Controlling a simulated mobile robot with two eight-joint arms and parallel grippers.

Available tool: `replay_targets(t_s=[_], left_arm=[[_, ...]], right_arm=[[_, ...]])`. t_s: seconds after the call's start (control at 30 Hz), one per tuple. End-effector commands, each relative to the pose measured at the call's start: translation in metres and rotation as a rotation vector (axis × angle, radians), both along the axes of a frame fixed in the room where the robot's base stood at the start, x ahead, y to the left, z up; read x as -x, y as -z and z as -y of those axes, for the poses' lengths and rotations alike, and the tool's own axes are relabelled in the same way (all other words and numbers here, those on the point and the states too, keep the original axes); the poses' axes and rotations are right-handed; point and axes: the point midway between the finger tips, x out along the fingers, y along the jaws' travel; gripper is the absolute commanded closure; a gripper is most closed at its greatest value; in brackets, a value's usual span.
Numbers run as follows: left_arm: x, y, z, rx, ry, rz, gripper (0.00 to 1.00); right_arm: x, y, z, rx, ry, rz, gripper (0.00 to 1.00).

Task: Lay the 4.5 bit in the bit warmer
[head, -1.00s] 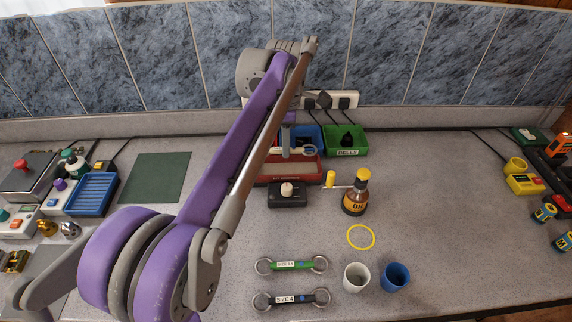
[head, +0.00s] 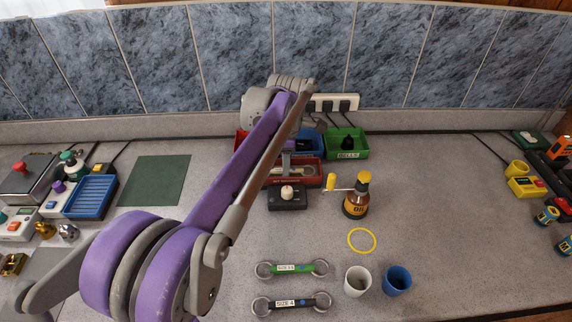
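The red bit warmer (head: 315,180) stands at the back middle, with its dark control box and pale knob (head: 287,192) in front. My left arm reaches across from the lower left, and my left gripper (head: 286,166) points down at the warmer. The arm and wrist cover much of it, and its fingers are too small to read. A greyish piece shows by the fingers; I cannot tell whether it is the 4.5 bit or whether it is held. My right gripper is out of view.
A green bit (head: 300,268) and a dark size 4 bit (head: 291,304) lie at the front. An oil bottle (head: 356,198), yellow ring (head: 361,240), white cup (head: 357,280) and blue cup (head: 397,280) stand right.

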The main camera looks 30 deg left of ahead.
Motion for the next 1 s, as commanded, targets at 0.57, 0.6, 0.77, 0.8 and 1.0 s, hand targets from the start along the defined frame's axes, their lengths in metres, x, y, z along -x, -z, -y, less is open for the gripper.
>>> replay_targets(t_s=[0.57, 0.6, 0.77, 0.8, 1.0], left_arm=[[0.000, -0.042, 0.000, 0.000, -0.001, 0.000, 0.65], [0.000, -0.051, 0.000, -0.001, -0.001, 0.001, 0.65], [0.000, -0.086, 0.000, 0.000, -0.001, 0.000, 0.65], [0.000, -0.093, 0.000, 0.000, -0.001, 0.000, 0.65], [0.000, -0.118, 0.000, 0.000, -0.001, 0.000, 0.65]], right_arm=[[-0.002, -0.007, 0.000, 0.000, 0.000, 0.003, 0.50], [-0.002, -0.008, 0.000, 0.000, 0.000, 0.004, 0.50], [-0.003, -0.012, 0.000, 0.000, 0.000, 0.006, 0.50], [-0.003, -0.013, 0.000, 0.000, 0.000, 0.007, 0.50], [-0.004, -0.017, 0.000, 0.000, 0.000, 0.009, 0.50]])
